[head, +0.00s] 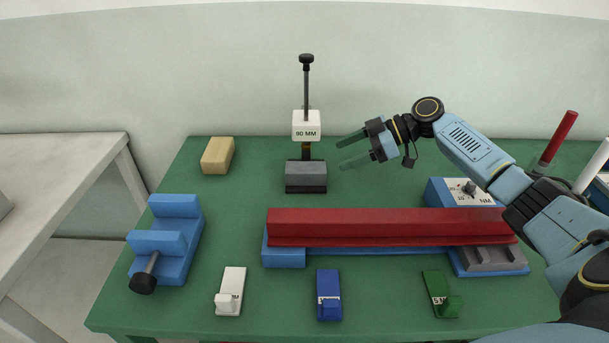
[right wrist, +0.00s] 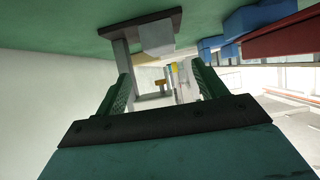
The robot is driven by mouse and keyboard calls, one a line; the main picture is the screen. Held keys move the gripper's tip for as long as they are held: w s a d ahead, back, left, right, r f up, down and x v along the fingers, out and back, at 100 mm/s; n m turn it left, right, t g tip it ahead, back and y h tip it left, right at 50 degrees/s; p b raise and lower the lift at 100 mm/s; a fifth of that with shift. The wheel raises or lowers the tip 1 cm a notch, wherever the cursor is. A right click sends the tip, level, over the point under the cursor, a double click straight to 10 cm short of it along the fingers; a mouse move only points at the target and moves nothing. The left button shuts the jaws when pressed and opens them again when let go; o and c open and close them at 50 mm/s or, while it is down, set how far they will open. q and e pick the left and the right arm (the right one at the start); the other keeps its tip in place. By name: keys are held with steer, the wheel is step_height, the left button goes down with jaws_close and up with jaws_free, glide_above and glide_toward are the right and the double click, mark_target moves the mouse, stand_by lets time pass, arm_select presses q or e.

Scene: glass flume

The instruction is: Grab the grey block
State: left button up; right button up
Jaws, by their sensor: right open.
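The grey block (head: 306,171) sits on the dark base of an upright gauge stand near the back middle of the table. In the right wrist view the grey block (right wrist: 157,38) appears upside down, beyond and above the fingertips in the picture. My right gripper (head: 343,152) is open, with its fingers pointing left toward the stand. It is to the right of the block and apart from it. In the right wrist view the space between the fingers (right wrist: 163,70) holds nothing. My left gripper is not in view.
The stand's rod carries a white "90 MM" piece (head: 306,124) above the block. A red beam (head: 390,227) lies on a blue fixture in front. A tan block (head: 218,155) and blue vise (head: 168,240) are at left. Green table (head: 250,197) is bare around the stand.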

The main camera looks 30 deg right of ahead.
mark_target(309, 167)
steer(key=x, duration=0.4)
steer(key=shift+w+a+f, duration=0.2)
steer(key=shift+w+a, duration=0.05)
steer(key=shift+a, duration=0.2)
steer(key=x, duration=0.4)
steer(key=shift+w+a, duration=0.1)
steer(key=shift+a, duration=0.2)
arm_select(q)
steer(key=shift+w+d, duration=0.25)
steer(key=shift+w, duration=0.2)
arm_select(e)
steer(key=shift+r, duration=0.1)
steer(key=c, duration=1.3)
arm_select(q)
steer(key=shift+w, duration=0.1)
